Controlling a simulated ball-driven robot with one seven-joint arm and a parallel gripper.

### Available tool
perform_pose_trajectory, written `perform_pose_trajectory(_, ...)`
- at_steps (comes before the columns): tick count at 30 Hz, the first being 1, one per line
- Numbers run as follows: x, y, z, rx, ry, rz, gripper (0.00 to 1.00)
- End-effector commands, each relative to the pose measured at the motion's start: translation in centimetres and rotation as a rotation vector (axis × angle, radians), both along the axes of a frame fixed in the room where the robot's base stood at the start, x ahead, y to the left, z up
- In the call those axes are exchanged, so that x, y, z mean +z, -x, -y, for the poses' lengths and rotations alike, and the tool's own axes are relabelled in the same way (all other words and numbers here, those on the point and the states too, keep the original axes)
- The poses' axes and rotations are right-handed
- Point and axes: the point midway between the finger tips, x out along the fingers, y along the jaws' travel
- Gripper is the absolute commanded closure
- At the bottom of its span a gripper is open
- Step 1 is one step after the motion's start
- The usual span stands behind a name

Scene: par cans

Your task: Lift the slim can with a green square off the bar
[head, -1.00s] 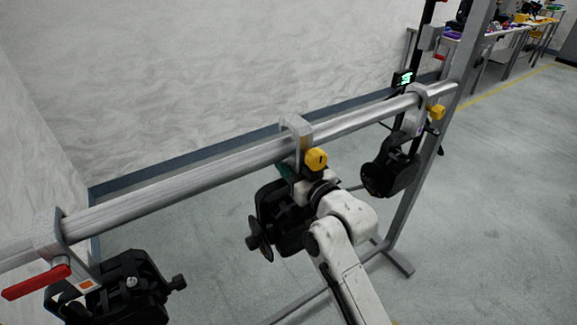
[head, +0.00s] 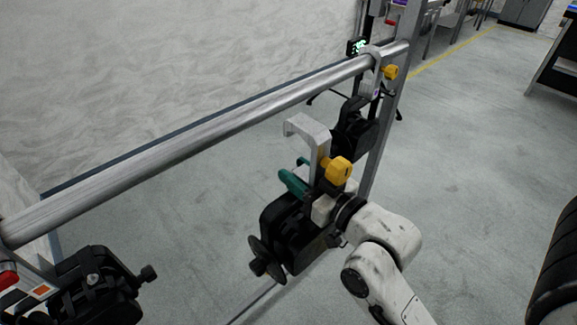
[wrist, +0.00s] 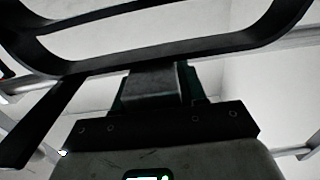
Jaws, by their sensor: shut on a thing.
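A black can (head: 288,228) with a grey hook clamp (head: 318,145) and a yellow knob (head: 339,169) hangs from my gripper (head: 305,185). My gripper's teal fingers are shut on the clamp's grey lower part. The hook is off the bar (head: 200,139), apart from it on the near side, and the can hangs roughly upright. The coloured square on this can is hidden, so I cannot confirm that it is green. In the wrist view, the teal fingers (wrist: 190,85) grip the grey clamp piece (wrist: 153,84) below a black yoke (wrist: 150,45).
Another can (head: 357,130) with a yellow knob hangs at the bar's right end, close behind the held one. A can (head: 95,285) with an orange square and red lever hangs at left. A metal post (head: 385,130) stands right. The floor (head: 470,150) at right is open.

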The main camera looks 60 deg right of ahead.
Motion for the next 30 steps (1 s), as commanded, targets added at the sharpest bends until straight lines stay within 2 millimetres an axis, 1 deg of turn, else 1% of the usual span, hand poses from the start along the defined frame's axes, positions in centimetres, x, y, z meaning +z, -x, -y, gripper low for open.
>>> perform_pose_trajectory(1,0.43,0.27,-0.06,-0.001,0.004,0.010,1.00)
perform_pose_trajectory(6,0.49,0.66,-0.17,-0.001,0.005,0.011,1.00)
perform_pose_trajectory(26,0.41,0.68,-0.16,-0.001,0.005,0.010,1.00)
perform_pose_trajectory(30,0.42,0.95,-0.26,-0.001,0.004,0.008,1.00)
